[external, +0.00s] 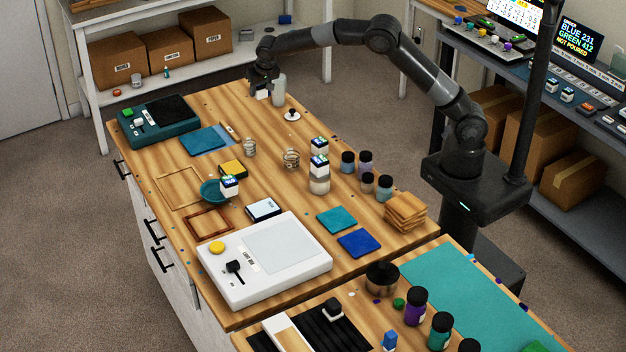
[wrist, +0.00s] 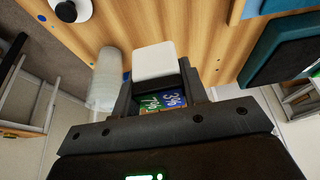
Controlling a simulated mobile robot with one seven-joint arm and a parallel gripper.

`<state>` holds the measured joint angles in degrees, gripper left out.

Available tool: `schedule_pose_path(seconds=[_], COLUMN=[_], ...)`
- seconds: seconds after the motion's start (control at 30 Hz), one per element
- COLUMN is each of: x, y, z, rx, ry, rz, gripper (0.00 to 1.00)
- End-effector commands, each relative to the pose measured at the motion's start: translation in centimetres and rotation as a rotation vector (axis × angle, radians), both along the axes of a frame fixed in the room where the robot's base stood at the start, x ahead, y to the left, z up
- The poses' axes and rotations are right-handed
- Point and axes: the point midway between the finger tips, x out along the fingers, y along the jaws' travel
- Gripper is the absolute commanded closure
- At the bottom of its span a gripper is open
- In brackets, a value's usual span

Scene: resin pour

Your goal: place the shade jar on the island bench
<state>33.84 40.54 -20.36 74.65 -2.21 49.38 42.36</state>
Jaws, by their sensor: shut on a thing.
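My gripper (external: 263,84) is over the far end of the wooden island bench (external: 335,238). It is shut on a small shade jar with a white lid (wrist: 155,62) and a blue and green label with numbers (wrist: 162,102). In the external view only a white bit of this jar (external: 262,95) shows below the fingers. In the wrist view my gripper (wrist: 157,84) has one finger on each side of the jar. I cannot tell whether the jar touches the bench top. Similar jars stand mid-bench (external: 319,146) and by a teal bowl (external: 229,184).
A translucent cylinder (external: 279,90) stands just right of my gripper, with a white disc with a black knob (external: 292,115) nearby. A teal device (external: 155,122) is at the far left corner. A light box (external: 262,285) fills the near end.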

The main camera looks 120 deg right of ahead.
Motion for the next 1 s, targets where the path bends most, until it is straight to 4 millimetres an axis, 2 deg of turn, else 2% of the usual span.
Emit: schedule_pose_path(seconds=[0.17,0.3,0.5,0.7,1.0], x=[4.3,7.9,11.9,14.6,16.4], y=[5.4,11.0,19.3,27.8,40.6], z=[0.5,0.9,1.4,1.8,2.2], rx=[-0.007,-0.013,-0.023,-0.028,-0.036], ry=[0.003,0.006,0.008,0.009,0.008], rz=[0.095,0.188,0.319,0.451,0.648], gripper=[0.85,0.85,0.85,0.85,0.85])
